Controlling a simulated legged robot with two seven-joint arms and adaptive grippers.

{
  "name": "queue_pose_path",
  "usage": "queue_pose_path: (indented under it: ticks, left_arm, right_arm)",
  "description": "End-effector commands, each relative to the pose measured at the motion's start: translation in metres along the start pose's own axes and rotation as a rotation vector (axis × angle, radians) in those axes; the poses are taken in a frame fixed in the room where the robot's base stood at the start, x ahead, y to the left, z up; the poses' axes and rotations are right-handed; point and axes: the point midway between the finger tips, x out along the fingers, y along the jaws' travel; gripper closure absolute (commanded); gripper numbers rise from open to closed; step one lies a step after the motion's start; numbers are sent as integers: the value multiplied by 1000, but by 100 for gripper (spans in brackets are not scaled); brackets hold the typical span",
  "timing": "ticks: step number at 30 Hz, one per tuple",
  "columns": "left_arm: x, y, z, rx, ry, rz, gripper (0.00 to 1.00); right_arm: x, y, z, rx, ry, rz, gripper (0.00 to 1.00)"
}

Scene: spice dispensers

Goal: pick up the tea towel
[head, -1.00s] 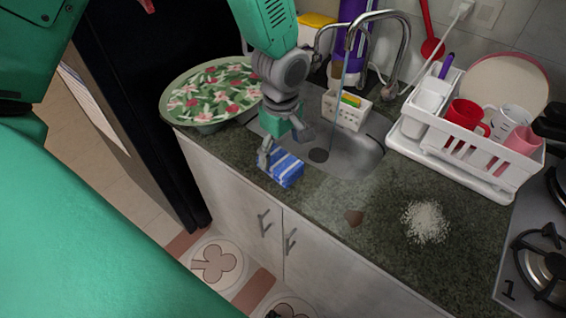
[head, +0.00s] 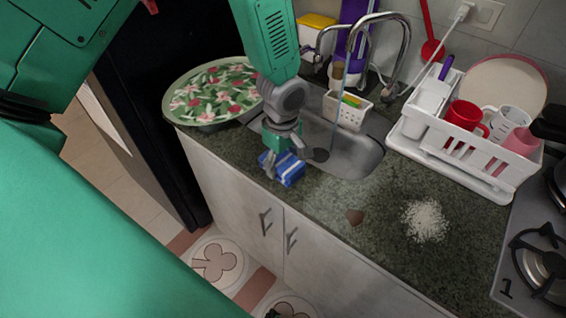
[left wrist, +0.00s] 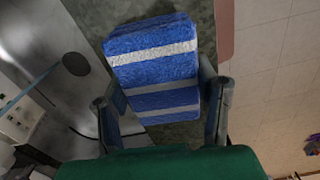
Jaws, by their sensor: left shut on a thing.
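The tea towel (head: 289,170) is a folded blue cloth with white stripes, by the counter's front edge just before the sink. It also fills the middle of the left wrist view (left wrist: 155,65). My left gripper (head: 284,168) comes down over it from above. In the left wrist view its two fingers (left wrist: 163,100) lie on either side of the towel, shut on it. Whether the towel is clear of the counter cannot be told. My right gripper is not in view.
The sink (head: 355,158) with its tap (head: 405,45) lies just behind. A floral tray (head: 213,90) is to the left. A white dish rack (head: 465,150) with cups stands at right, beside the stove (head: 540,260).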

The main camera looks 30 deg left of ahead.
Motion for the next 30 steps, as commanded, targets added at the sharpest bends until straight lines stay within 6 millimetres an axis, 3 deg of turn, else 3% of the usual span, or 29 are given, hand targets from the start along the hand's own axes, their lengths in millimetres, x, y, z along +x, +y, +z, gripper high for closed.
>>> queue_pose_path:
  ticks: [8, 21, 30]
  left_arm:
    - [-10, 1, 0, 0, 1, 3, 74]
    - [-88, 1, 0, -1, 1, 3, 74]
    - [-100, 0, 0, 0, 0, 0, 74]
  right_arm:
    - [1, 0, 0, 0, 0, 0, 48]
    - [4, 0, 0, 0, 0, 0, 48]
    - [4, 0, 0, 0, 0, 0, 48]
